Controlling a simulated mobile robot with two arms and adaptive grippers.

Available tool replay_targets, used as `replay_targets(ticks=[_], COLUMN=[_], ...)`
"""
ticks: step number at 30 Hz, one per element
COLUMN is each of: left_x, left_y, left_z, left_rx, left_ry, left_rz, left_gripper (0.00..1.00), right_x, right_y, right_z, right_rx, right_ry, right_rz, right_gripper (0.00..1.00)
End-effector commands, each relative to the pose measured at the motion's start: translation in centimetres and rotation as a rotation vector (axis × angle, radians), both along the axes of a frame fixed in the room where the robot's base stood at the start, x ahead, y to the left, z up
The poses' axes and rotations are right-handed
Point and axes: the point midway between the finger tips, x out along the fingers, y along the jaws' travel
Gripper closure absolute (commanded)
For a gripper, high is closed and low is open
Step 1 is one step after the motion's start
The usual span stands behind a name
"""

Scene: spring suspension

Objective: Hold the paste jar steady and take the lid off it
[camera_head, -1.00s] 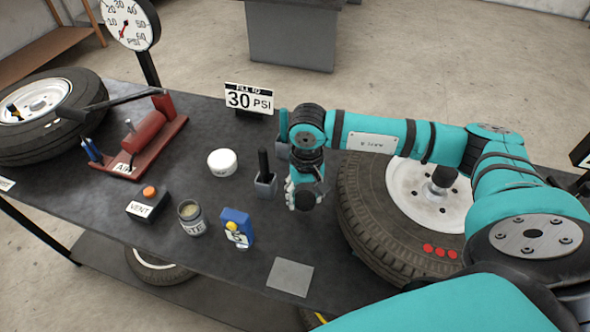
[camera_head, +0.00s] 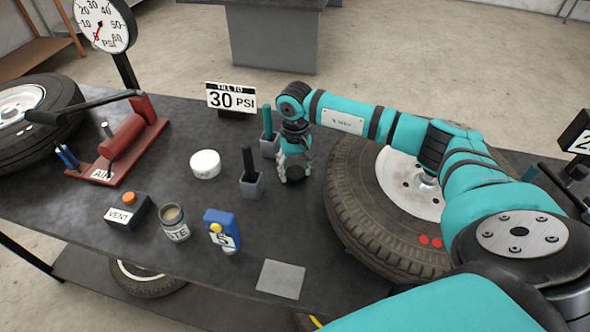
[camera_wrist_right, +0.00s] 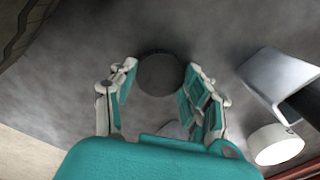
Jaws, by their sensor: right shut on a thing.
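The paste jar (camera_head: 174,223) stands upright near the front of the bench, its top open with tan paste showing. My right gripper (camera_head: 293,176) is well to the right of and behind the jar, just left of the big tyre. In the right wrist view my right gripper (camera_wrist_right: 160,88) has its fingers on both sides of a dark round thing (camera_wrist_right: 160,72), which looks like the jar's lid. Whether it touches the bench I cannot tell. My left gripper is not in view, and nothing holds the jar.
Two grey holders with handles, one dark (camera_head: 251,185) and one teal (camera_head: 269,145), stand close left of my right gripper. A white round tub (camera_head: 205,164), VENT box (camera_head: 127,213), blue box (camera_head: 221,229) and grey square (camera_head: 281,279) lie nearby. The big tyre (camera_head: 350,215) is on the right.

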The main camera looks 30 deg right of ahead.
Motion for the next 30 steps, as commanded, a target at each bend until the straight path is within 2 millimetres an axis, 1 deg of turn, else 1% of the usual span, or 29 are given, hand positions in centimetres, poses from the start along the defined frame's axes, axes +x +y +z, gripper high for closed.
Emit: replay_targets(ticks=[3, 8, 9, 13, 14, 21, 24, 25, 26, 28, 30], left_x=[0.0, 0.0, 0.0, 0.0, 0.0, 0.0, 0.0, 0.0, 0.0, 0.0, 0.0], left_y=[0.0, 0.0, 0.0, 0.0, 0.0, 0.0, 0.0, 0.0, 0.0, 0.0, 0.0], left_z=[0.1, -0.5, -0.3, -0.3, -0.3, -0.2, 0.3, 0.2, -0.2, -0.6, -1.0], left_rx=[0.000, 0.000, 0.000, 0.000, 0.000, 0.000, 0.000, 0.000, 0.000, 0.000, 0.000], left_ry=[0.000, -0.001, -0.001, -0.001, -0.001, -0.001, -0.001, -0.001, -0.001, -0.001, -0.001], left_rz=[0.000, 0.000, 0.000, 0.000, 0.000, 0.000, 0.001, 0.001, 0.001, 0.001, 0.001], left_gripper=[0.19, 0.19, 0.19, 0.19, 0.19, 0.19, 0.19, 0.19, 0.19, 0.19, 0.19], right_x=[0.0, 0.0, 0.0, 0.0, 0.0, 0.0, 0.0, 0.0, 0.1, 0.1, 0.2], right_y=[0.0, 0.0, 0.0, 0.0, 0.0, 0.0, 0.0, 0.0, 0.0, 0.0, 0.0], right_z=[0.1, -0.4, -0.2, -0.2, -0.2, -0.1, 0.4, 0.5, 0.7, 1.8, 3.2], right_rx=[0.000, 0.000, 0.000, 0.000, 0.000, 0.000, 0.000, 0.000, 0.001, 0.001, 0.000], right_ry=[-0.001, -0.001, -0.001, -0.001, -0.001, -0.001, -0.001, -0.002, -0.004, -0.006, -0.008], right_rz=[0.000, 0.000, 0.000, 0.000, 0.000, 0.000, 0.000, 0.000, 0.000, 0.000, 0.000], right_gripper=[0.90, 0.90, 0.48, 0.31, 0.28, 0.28, 0.28, 0.28, 0.28, 0.28, 0.28])
